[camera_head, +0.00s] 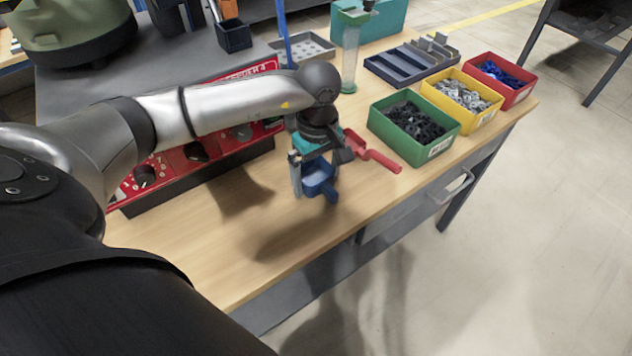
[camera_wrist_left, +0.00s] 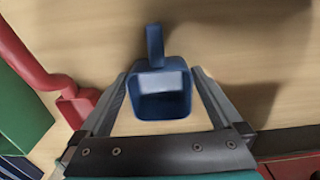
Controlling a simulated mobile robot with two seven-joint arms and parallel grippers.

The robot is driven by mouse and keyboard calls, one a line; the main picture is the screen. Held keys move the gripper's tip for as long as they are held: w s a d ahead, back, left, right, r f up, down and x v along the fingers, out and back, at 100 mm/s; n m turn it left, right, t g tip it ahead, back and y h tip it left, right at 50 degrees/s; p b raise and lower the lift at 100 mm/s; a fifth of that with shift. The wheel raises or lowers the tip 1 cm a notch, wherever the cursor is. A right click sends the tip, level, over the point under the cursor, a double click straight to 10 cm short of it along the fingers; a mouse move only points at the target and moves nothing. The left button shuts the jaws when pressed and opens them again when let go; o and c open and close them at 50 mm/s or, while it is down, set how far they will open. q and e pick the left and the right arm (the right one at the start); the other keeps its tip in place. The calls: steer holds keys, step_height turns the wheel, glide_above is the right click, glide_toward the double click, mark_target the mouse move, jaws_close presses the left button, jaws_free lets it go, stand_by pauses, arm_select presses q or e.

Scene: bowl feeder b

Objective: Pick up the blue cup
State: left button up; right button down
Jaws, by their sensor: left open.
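The blue cup (camera_head: 318,177) is a small square scoop with a handle, on the wooden table below my left gripper (camera_head: 316,187). In the left wrist view the blue cup (camera_wrist_left: 160,95) lies between the two fingers of the left gripper (camera_wrist_left: 163,88), its handle pointing away from the palm. The gripper is open, with a finger on each side of the cup. A gap shows at the right finger; I cannot tell whether the left finger touches. My right gripper is not in view.
A red scoop (camera_head: 372,154) lies close to the right of the gripper. Green (camera_head: 412,151), yellow (camera_head: 474,124) and red (camera_head: 515,101) bins of small parts stand farther right. A red control panel (camera_head: 196,158) is behind my arm. The table front is clear.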

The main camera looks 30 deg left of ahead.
arm_select(q)
steer(key=shift+c, duration=0.2)
steer(key=c, duration=1.2)
steer(key=shift+r, duration=0.2)
steer(key=shift+c, duration=0.2)
